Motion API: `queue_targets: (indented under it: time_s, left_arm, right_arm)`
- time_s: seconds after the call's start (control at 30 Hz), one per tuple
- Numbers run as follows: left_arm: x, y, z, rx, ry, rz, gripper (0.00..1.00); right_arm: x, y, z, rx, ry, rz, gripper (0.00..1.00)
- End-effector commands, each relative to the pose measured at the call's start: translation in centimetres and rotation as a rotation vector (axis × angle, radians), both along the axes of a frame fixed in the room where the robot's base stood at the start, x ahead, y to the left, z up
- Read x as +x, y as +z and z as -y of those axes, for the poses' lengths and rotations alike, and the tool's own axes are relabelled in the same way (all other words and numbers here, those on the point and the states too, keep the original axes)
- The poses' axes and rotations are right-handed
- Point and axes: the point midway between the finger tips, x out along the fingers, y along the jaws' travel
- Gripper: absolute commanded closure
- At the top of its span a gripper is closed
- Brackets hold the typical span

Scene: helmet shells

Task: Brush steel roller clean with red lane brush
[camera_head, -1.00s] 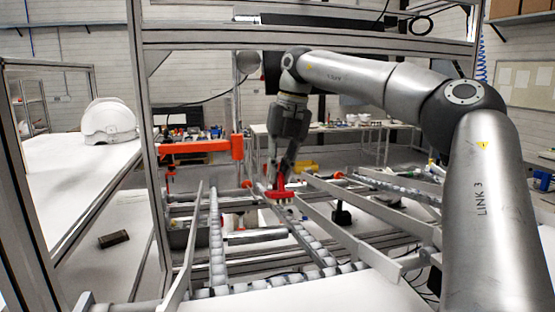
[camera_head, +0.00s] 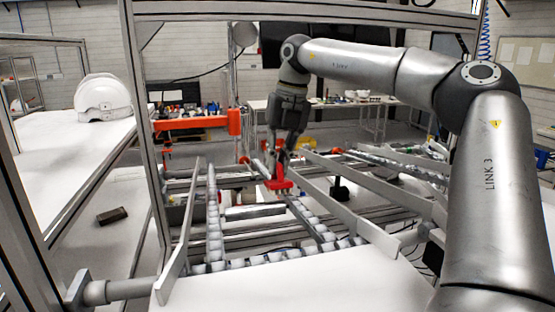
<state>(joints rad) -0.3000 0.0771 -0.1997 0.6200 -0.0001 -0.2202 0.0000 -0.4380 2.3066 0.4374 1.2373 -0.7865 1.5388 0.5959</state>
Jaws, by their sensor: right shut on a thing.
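My right gripper (camera_head: 281,152) points down over the roller lanes and is shut on the red lane brush (camera_head: 279,184). The brush head is at the upper part of a slanted lane of pale rollers (camera_head: 308,222); I cannot tell whether its bristles touch them. A plain grey steel cylinder (camera_head: 255,211) lies crosswise just left of and below the brush in the picture; I cannot tell whether it is the steel roller of the task. The gripper fingers partly hide the brush handle. My left gripper is not in view.
Metal rails (camera_head: 345,205) flank the lanes, and an upright frame post (camera_head: 146,150) stands on the left. A white helmet shell (camera_head: 103,97) sits on the left table. A dark block (camera_head: 112,216) lies lower left.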

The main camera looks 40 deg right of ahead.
Motion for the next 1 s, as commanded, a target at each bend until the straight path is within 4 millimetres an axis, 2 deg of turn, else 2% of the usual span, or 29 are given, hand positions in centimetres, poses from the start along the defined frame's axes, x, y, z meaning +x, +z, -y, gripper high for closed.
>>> queue_targets:
  time_s: [1.0]
  left_arm:
    - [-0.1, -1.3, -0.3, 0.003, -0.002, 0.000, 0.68]
  right_arm:
    - [-0.4, -1.4, -0.4, 0.001, 0.000, -0.001, 1.00]
